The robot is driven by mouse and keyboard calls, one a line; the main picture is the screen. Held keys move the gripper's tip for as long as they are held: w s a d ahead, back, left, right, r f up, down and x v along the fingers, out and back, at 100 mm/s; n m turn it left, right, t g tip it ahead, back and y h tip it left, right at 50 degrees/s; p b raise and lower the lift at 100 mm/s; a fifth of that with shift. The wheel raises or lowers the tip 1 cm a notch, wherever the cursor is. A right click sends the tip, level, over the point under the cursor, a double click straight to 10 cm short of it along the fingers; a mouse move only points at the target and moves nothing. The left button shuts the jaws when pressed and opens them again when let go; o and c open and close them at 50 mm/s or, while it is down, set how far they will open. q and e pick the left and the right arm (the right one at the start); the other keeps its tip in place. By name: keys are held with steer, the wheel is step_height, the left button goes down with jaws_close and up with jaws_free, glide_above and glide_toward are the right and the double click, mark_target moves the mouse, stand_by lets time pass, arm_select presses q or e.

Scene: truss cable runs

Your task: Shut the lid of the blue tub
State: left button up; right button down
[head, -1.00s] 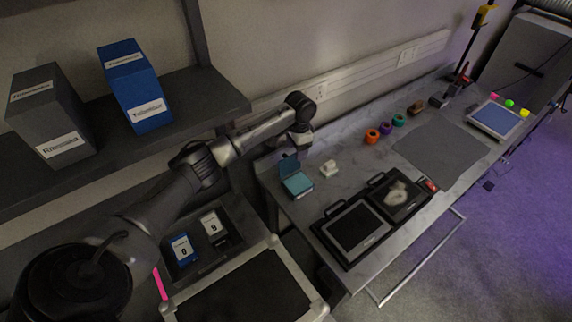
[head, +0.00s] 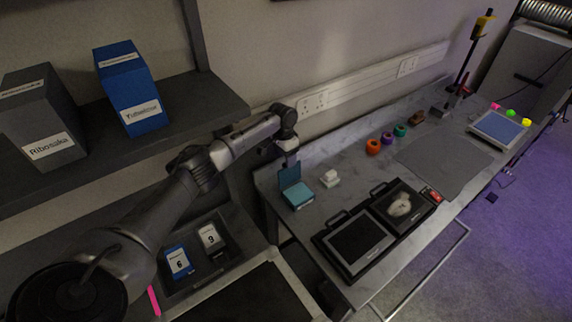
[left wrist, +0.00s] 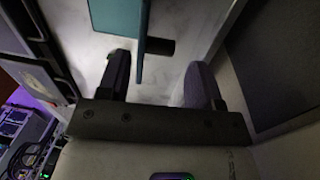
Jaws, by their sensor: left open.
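The blue tub (head: 299,196) is a small teal box at the near left of the grey bench. Its lid (head: 289,176) stands up, open, along the tub's back left side. My left gripper (head: 289,153) is just above the lid, pointing down. In the left wrist view my open left gripper (left wrist: 160,60) has a finger on each side of the lid (left wrist: 142,42), which shows almost edge-on near the left finger. The tub body (left wrist: 112,16) is at the top of that view, partly cut off. I cannot tell whether a finger touches the lid. My right gripper is not in view.
A white object (head: 330,178) stands right of the tub. Two black-framed devices (head: 357,240) lie nearer the front edge. Orange, purple and green rings (head: 373,146) and a grey mat (head: 440,165) are farther along. A shelf (head: 190,112) with two boxes is at the left.

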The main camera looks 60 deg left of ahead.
mark_target(287, 172)
arm_select(q)
steer(key=shift+d+f, duration=0.2)
steer(key=shift+f, duration=1.6)
steer(key=shift+c, duration=0.2)
jaws_close()
